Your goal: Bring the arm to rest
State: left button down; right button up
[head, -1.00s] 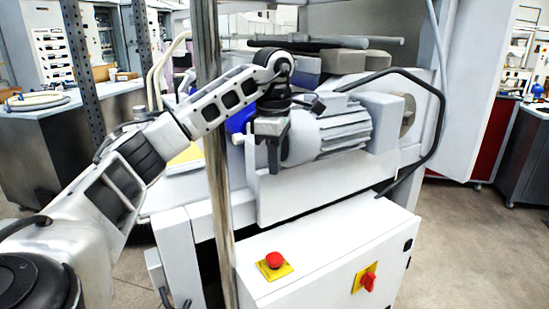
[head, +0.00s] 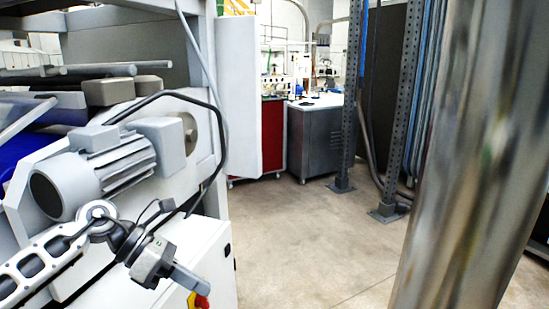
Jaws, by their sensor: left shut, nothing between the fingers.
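My left arm comes in from the lower left of the head view, in front of the roller sheeter (head: 185,240). My left gripper (head: 193,281) hangs at the end of it, near the sheeter's white cabinet. Its fingers are together with nothing between them, and they point down and to the right. The gripper overlaps the red and yellow switch (head: 199,300) in the picture; I cannot tell how close it is. My right gripper is not in view.
The sheeter's grey motor (head: 115,170) and a bent black bar stand close to my left arm. A blurred metal post (head: 455,160) is close on the right. Grey floor (head: 310,230) lies open in the middle. A grey cabinet (head: 315,140) and perforated uprights (head: 350,100) stand behind.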

pick_arm(q)
jog(key=s+d+n+t+h, duration=0.3)
jog(key=d+n+t+h, duration=0.65)
jog(key=n, duration=0.55)
jog(key=s+a+f+n+y, duration=0.4)
jog(key=s+f+n+y, duration=0.3)
jog(key=f+n, duration=0.4)
jog(key=s+a+f+n+y, duration=0.5)
jog(key=f+n+y, duration=0.5)
jog(key=n, duration=0.9)
notch_tip(320, 180, down, 2)
jog(key=shift+s+f+n+t, duration=0.1)
jog(key=shift+s+n+t, duration=0.3)
jog(key=shift+s, duration=0.8)
